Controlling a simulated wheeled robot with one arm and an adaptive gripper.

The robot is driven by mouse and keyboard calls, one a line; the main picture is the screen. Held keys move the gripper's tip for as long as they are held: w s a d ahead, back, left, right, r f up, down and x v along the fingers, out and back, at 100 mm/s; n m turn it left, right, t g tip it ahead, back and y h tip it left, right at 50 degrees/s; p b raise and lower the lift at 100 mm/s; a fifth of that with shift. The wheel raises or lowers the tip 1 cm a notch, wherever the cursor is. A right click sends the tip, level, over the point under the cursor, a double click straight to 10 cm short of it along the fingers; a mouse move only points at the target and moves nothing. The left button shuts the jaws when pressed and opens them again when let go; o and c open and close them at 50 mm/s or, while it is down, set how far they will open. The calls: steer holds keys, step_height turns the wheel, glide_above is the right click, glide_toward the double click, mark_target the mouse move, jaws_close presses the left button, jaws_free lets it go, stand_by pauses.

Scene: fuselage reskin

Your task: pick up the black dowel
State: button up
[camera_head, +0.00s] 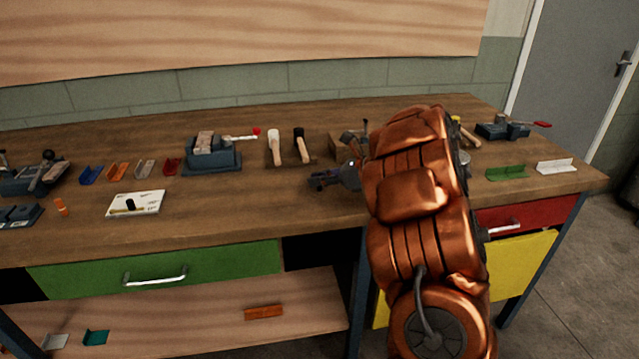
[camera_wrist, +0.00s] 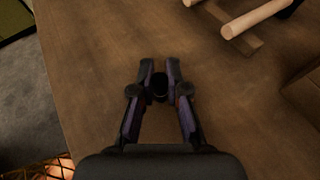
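A short black dowel (camera_wrist: 160,86) shows end-on between my fingers in the wrist view. My gripper (camera_wrist: 160,70) is partly closed, with its two dark purplish fingers touching or nearly touching the dowel on both sides. It looks shut on the dowel. In the head view my gripper (camera_head: 322,181) is low over the middle of the workbench, left of my copper arm; the dowel cannot be made out there. Whether the dowel touches the bench is unclear.
The workbench (camera_head: 240,205) holds two mallets (camera_head: 302,146) behind my gripper and a blue vise (camera_head: 212,155) to the left. A white card (camera_head: 150,199) with a small black piece lies further left. Bare wood lies in front of the vise.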

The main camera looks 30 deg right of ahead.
jaws_close()
